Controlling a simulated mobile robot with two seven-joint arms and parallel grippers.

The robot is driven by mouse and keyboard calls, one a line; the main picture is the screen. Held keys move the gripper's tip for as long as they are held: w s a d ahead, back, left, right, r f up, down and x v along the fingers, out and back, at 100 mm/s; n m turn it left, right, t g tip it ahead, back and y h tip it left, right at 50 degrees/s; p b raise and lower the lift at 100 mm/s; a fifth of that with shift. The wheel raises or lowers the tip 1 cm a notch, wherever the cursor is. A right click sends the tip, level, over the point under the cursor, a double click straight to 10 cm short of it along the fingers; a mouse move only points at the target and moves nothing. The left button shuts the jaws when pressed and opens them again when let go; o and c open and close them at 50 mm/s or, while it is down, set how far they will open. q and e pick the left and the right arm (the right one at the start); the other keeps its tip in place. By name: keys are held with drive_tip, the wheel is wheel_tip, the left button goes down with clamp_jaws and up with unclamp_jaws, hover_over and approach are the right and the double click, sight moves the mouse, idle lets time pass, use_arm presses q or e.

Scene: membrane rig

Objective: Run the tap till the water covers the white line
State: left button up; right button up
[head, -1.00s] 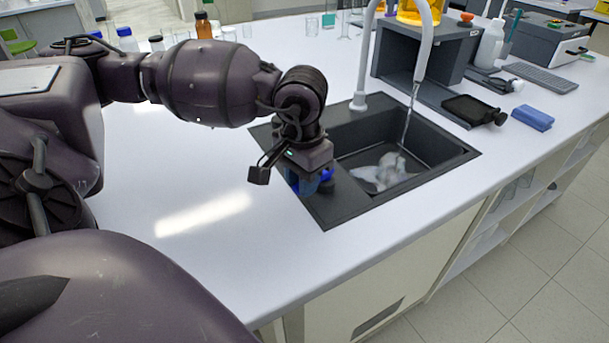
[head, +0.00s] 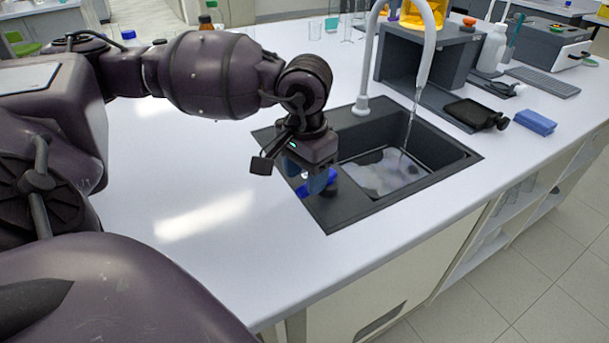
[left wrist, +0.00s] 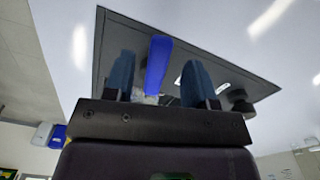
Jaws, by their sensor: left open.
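The tap (head: 424,65) is a tall pale curved spout, and a thin stream of water (head: 409,120) runs from it into the dark sink (head: 447,138). Water (head: 385,176) lies over the basin floor with bright, broken reflections. I cannot make out a white line. My left gripper (head: 312,186) is over the sink's near left ledge, pointing down. In the left wrist view its two blue-grey fingers (left wrist: 158,72) are open on either side of a bright blue lever (left wrist: 158,50), apart from it as far as I can tell. My right gripper is out of view.
A dark grey stand (head: 425,60) with an amber vessel (head: 420,12) is behind the sink. A black tray (head: 475,113) and a blue block (head: 535,122) lie to its right. The white bench (head: 215,185) is clear left of the sink.

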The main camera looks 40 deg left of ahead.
use_arm(q)
wheel_tip(320, 180, up, 9)
drive_tip(key=shift+f+p, duration=0.2)
drive_tip(key=shift+p, duration=0.2)
drive_tip(key=shift+c, duration=0.5)
